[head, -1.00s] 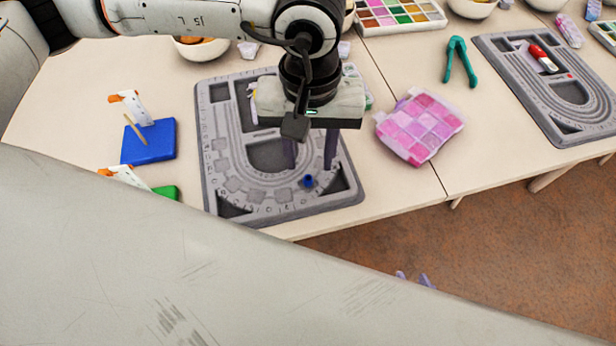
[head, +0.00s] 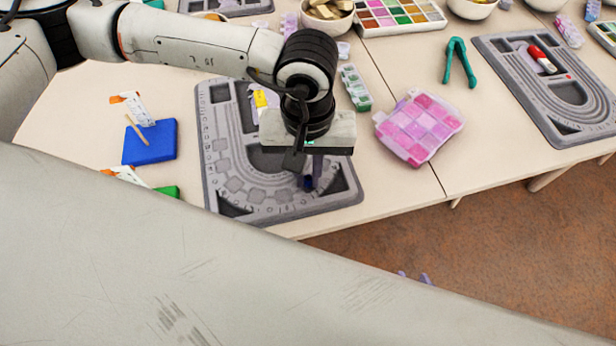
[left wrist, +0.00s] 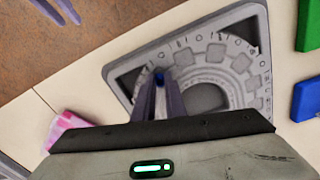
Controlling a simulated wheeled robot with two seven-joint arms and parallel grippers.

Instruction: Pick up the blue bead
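The small blue bead (head: 307,183) is at the front right part of the near grey bead board (head: 213,180). My left gripper (head: 313,183) points down over the board, its fingers drawn together with the bead at their tips. In the left wrist view the blue bead (left wrist: 158,75) shows between the fingertips (left wrist: 159,82). I cannot tell whether it still touches the board. My right gripper (head: 414,279) shows only its purple fingertips, apart and empty, beyond the table's front edge; the rest is hidden behind my own body.
A pink bead box (head: 420,127) lies right of the board. A blue block (head: 149,143) and a green block (head: 167,191) are to its left. A green bead case (head: 355,88) stands behind. Green pliers (head: 459,62) and another bead board (head: 490,45) are further right.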

